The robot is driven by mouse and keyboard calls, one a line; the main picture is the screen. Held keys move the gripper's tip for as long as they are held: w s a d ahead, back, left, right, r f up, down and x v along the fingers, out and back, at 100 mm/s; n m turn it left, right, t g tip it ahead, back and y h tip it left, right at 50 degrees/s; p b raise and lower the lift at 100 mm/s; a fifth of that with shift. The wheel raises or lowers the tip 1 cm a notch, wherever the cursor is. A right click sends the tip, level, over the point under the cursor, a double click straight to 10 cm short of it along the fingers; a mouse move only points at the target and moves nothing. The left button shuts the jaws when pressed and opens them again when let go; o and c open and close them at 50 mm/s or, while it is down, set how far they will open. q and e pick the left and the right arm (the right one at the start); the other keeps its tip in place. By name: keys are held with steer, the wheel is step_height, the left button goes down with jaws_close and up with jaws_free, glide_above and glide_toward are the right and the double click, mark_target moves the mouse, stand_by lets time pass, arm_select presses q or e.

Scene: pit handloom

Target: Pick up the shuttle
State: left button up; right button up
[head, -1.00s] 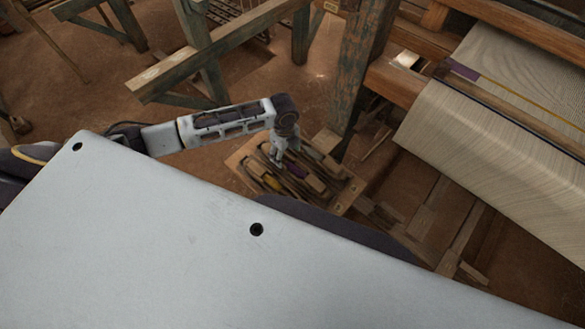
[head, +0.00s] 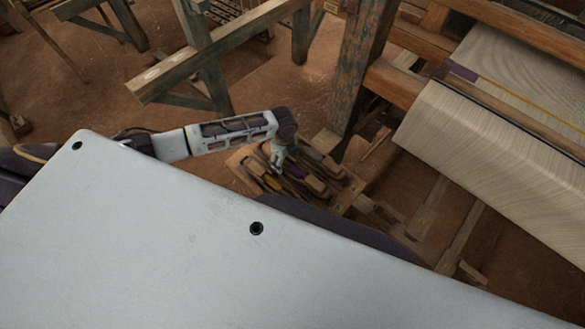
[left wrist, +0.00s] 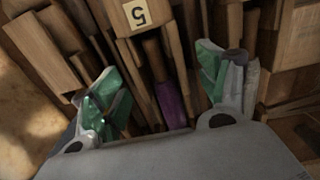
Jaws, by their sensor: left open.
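Several wooden shuttles lie side by side in a wooden tray (head: 348,193) on the floor, low in the middle of the head view. My left gripper (head: 278,163) is over the tray, pointing down. In the left wrist view its green-padded fingers (left wrist: 160,78) are apart with nothing clamped between them. A shuttle with a purple bobbin (left wrist: 170,104) lies below and between the fingers. I cannot tell whether the fingers touch any shuttle. My right gripper is not in view.
A thick loom post (head: 357,75) stands just behind the tray. The cloth-covered beam (head: 490,160) is to the right. Wooden trestle beams (head: 215,48) are behind my arm.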

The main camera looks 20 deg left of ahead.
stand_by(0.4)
arm_select(q)
steer(key=c, duration=1.3)
steer(key=shift+r, duration=0.1)
steer(key=shift+r, duration=4.95)
